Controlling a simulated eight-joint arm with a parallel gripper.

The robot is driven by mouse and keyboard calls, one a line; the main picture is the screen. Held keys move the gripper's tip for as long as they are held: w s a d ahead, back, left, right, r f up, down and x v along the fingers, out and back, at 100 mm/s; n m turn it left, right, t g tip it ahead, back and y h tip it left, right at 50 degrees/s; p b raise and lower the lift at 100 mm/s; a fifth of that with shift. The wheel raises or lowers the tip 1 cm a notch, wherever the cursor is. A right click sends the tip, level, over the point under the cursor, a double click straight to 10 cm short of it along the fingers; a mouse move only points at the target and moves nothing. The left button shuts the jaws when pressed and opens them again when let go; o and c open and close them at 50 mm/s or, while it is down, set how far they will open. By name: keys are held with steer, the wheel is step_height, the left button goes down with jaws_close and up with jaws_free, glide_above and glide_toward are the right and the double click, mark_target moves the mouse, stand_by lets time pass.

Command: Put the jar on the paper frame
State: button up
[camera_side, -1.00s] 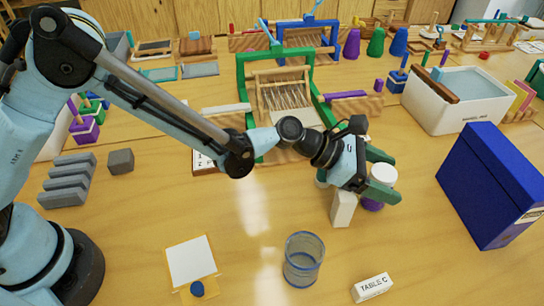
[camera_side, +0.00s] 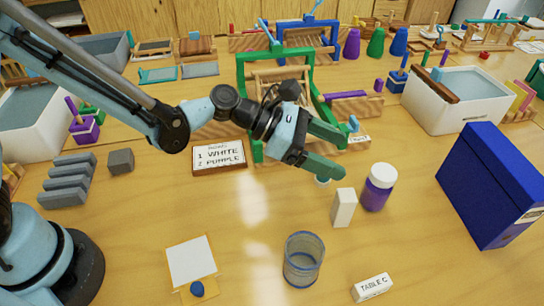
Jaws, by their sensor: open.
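A purple jar with a white lid (camera_side: 377,190) stands upright on the table, right of centre. A flat yellow frame with a white sheet (camera_side: 192,262) and a blue knob lies at the front left; it looks like the paper frame, and nothing stands on the sheet. My gripper (camera_side: 338,157) has green fingers, spread apart and empty. It is up and to the left of the jar, apart from it, in front of the green loom.
A white block (camera_side: 343,208) stands close left of the jar. A clear blue-rimmed cup (camera_side: 303,260) stands between jar and frame. A TABLE C sign (camera_side: 372,287), a blue box (camera_side: 491,188) and a WHITE, PURPLE sign (camera_side: 219,157) are around. The table between that sign and the cup is clear.

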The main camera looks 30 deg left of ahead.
steer(key=s+a+r+m+y, duration=0.1)
steer(key=s+a+m+y, duration=0.3)
steer(key=a+m, duration=0.3)
steer(key=s+a+r+m+t+y, duration=0.1)
steer(key=s+a+m+y, duration=0.3)
steer(key=a+m, duration=0.4)
steer(key=s+a+r+m+y, duration=0.1)
steer(key=s+a+m+y, duration=0.3)
steer(key=a, duration=1)
steer(key=m, duration=0.3)
steer(key=shift+a+r+t+y, duration=0.2)
steer(key=shift+t+y, duration=0.1)
steer(key=shift+t, duration=0.1)
steer(key=shift+d, duration=0.15)
